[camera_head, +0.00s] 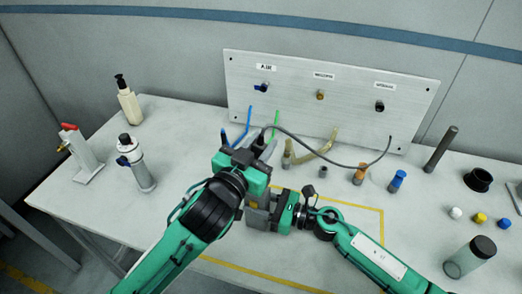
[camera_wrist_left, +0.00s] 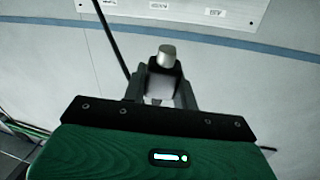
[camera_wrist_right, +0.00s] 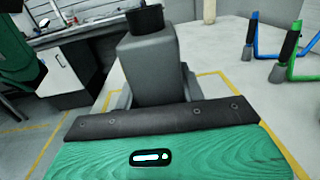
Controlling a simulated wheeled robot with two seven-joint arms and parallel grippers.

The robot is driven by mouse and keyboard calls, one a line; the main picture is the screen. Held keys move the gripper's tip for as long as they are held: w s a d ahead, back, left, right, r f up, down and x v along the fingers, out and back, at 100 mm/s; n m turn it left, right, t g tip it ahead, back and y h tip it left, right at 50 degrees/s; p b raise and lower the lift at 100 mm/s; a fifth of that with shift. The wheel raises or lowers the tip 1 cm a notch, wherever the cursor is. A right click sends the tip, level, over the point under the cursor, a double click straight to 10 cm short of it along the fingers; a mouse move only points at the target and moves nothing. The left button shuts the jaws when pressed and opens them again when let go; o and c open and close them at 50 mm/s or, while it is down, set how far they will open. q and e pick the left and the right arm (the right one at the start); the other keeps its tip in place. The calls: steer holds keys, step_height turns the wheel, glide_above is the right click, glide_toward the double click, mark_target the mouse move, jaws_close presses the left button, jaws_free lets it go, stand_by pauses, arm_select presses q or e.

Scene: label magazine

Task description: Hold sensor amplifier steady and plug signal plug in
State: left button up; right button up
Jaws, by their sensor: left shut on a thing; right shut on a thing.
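My left gripper (camera_head: 262,147) is shut on the signal plug (camera_wrist_left: 167,60), a dark plug with a silver round end in the left wrist view. A dark cable (camera_head: 330,161) arcs from near this gripper to the panel's right side. My right gripper (camera_head: 268,208) is shut on the sensor amplifier (camera_wrist_right: 155,72), a grey block with a black round part on top in the right wrist view. In the head view the amplifier (camera_head: 257,219) is partly hidden below my left gripper. The plug looks apart from the amplifier; its socket cannot be made out.
A grey panel (camera_head: 330,92) with several fittings stands at the back. Blue (camera_head: 244,122) and green hoses stand behind my left gripper. A bottle (camera_head: 130,104), a regulator (camera_head: 138,168) and a red-handled stand (camera_head: 82,158) are left. Several small parts and a jar (camera_head: 468,258) are right.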

arm_select(q)
steer(key=shift+s+a+f+n+t+y, duration=0.2)
steer(key=shift+f+n+t, duration=0.25)
steer(key=shift+f, duration=0.8)
steer(key=shift+w+a+f+n+t+y, duration=0.1)
steer(key=shift+f+n+t+y, duration=0.35)
steer(key=shift+f, duration=0.75)
steer(key=shift+s+a+f+n+t+y, duration=0.15)
steer(key=shift+f+n+t, duration=0.25)
steer(key=shift+f, duration=0.85)
steer(key=shift+w, duration=0.1)
steer(key=shift+f, duration=1.25)
steer(key=o, duration=1.1)
steer(key=shift+o, duration=0.2)
steer(key=v, duration=1.2)
arm_select(e)
steer(key=o, duration=1.2)
